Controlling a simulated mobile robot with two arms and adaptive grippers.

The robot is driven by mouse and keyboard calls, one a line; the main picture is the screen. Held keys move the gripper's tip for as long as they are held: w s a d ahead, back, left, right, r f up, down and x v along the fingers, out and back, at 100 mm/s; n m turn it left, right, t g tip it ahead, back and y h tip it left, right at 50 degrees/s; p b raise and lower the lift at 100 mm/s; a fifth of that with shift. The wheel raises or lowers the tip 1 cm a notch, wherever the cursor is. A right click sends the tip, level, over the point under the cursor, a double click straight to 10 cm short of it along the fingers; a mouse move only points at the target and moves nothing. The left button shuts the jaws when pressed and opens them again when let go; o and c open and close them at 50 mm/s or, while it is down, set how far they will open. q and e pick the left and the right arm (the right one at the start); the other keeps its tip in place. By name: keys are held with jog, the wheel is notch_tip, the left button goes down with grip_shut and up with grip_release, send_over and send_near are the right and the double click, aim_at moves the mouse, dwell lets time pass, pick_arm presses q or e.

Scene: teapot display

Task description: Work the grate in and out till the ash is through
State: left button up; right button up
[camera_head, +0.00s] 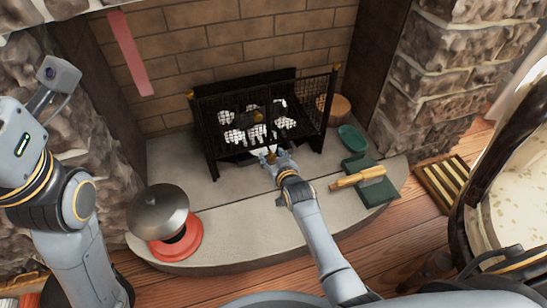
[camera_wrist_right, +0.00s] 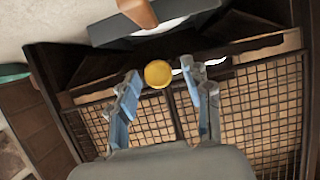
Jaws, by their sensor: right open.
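The black fire basket (camera_head: 207,158) stands on the hearth with a mesh front and several pale, ash-covered lumps (camera_head: 257,132) inside. My right gripper (camera_head: 272,158) is low at the front of the basket. In the right wrist view its two fingers (camera_wrist_right: 160,80) are open, with a round yellow knob (camera_wrist_right: 158,74) between their tips; I cannot tell whether they touch it. A dark tray (camera_wrist_right: 105,32) with a brown handle (camera_wrist_right: 138,12) and something white in it shows just beyond. The grate's sliding part is mostly hidden. My left arm shows at the left; its gripper is out of view.
On the hearth are a metal dome lid (camera_head: 158,210) over a red ring (camera_head: 190,243), a green dish (camera_head: 352,138), and a wooden-handled brush (camera_head: 358,178) on a green dustpan (camera_head: 378,195). A chair (camera_head: 470,235) stands at right. Stone walls flank the hearth.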

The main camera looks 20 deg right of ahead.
jog(key=v, duration=1.2)
